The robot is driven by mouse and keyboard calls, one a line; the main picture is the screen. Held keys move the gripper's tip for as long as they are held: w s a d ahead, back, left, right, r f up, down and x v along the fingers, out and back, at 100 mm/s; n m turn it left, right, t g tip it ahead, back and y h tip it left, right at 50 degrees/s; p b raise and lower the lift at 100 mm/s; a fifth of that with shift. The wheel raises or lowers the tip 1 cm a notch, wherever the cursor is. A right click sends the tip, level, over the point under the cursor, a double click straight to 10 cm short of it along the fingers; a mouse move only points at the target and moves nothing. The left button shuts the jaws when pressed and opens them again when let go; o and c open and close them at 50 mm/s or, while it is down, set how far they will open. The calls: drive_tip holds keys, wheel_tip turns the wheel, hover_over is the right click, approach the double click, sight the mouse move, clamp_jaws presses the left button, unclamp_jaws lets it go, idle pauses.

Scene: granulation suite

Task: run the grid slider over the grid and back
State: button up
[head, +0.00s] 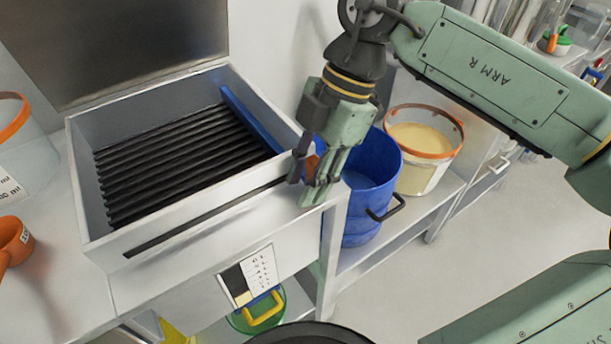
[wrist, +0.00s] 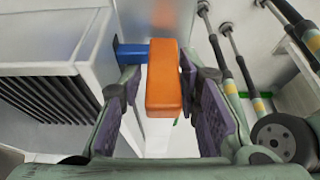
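The grid slider's blue bar (head: 250,120) lies across the right end of the black grid (head: 185,160), inside a pale metal box (head: 110,252). Its orange handle (wrist: 163,80) sticks out past the box's front wall on a short blue stem (wrist: 131,54). My gripper (head: 308,182) is at the box's front right corner. In the wrist view my fingers (wrist: 166,95) stand either side of the orange handle, with narrow gaps showing, so it is open around it. In the head view the fingers hide most of the handle.
A long slot (head: 205,218) runs along the box's front wall. A blue bucket (head: 368,180) and an orange-rimmed tub of pale powder (head: 425,145) stand close on the right. An orange scoop (head: 14,240) lies at the left. A labelled card (head: 250,276) hangs below the box.

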drive_tip(key=shift+o, duration=1.1)
drive_tip(key=shift+s, duration=0.1)
